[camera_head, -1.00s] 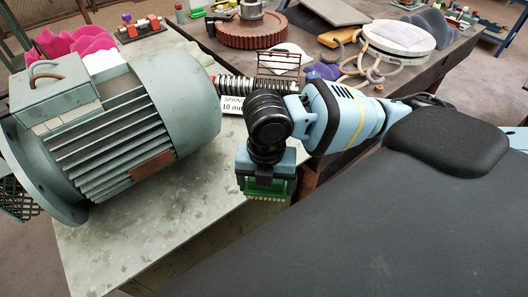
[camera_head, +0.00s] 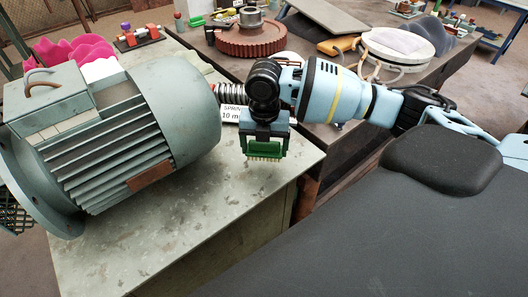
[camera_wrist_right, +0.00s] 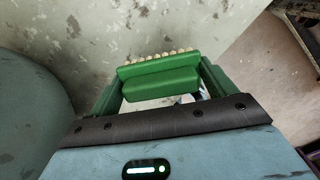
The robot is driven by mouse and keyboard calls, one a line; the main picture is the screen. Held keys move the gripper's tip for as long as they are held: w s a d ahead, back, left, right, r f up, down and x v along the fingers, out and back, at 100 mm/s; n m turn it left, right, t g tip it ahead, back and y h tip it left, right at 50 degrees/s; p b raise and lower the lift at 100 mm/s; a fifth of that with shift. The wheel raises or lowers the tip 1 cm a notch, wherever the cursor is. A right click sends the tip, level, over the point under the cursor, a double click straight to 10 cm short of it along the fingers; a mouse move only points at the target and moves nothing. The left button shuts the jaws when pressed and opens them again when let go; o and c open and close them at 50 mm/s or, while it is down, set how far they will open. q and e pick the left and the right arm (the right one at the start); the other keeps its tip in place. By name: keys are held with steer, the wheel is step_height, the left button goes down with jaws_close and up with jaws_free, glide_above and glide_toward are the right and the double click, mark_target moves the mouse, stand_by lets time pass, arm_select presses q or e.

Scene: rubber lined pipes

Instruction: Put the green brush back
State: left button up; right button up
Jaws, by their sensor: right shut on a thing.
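The green brush (camera_head: 265,150) hangs from my right gripper (camera_head: 266,139), bristles facing down, over the right part of the grey table. In the right wrist view, the green brush (camera_wrist_right: 160,76) sits between the two fingers of my right gripper (camera_wrist_right: 158,88), with pale bristles along its far edge. The right gripper is shut on it. The brush appears to be above the tabletop, with no clear contact. My left gripper is not in view.
A large grey-green motor (camera_head: 120,135) fills the left of the table (camera_head: 190,235). A spring (camera_head: 232,93) and a white label card (camera_head: 232,114) are just behind the gripper. A red gear (camera_head: 250,41) lies on the farther bench. The tabletop's front is clear.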

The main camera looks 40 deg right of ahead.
mark_target(264, 154)
steer(key=shift+w, duration=0.1)
steer(key=shift+w+d, duration=0.2)
steer(key=shift+w, duration=0.05)
steer(key=shift+f, duration=1.7)
steer(key=shift+f, duration=0.2)
steer(key=o, duration=0.8)
steer(key=shift+o, duration=0.2)
step_height(264, 154, up, 12)
steer(key=shift+r+p, duration=0.2)
steer(key=shift+p, duration=0.15)
